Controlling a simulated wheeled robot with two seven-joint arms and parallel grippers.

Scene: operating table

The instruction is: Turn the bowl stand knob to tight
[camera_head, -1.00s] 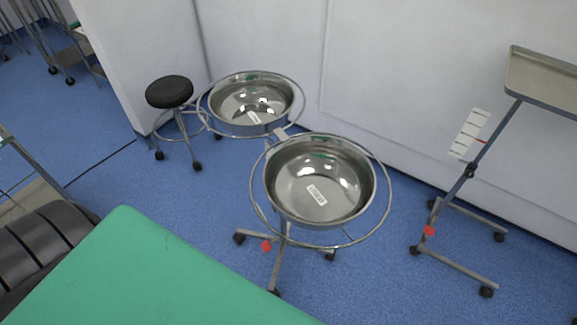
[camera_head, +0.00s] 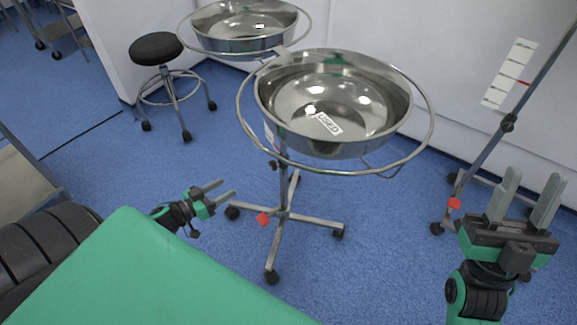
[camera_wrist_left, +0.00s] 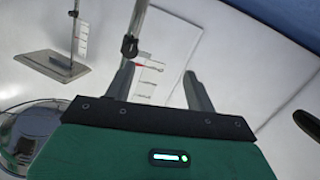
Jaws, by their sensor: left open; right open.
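The bowl stand holds two steel bowls in rings; the nearer bowl (camera_head: 335,105) is in the middle and the farther bowl (camera_head: 243,25) is behind it. A small dark knob (camera_head: 273,164) shows on its pole under the nearer ring in the head view. In the left wrist view, a black knob (camera_wrist_left: 129,47) sits on a pole beside a white scale panel (camera_wrist_left: 149,82) with a red mark. My left gripper (camera_head: 221,189) is open and empty, left of the pole and lower than the knob. My right gripper (camera_head: 530,190) is open and empty at the right.
A black stool (camera_head: 156,47) stands at the back left. Another stand's pole (camera_head: 487,153), with its own knob (camera_head: 508,123) and scale panel (camera_head: 511,73), is at the right. Blue floor lies open around the bowl stand's wheeled base.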

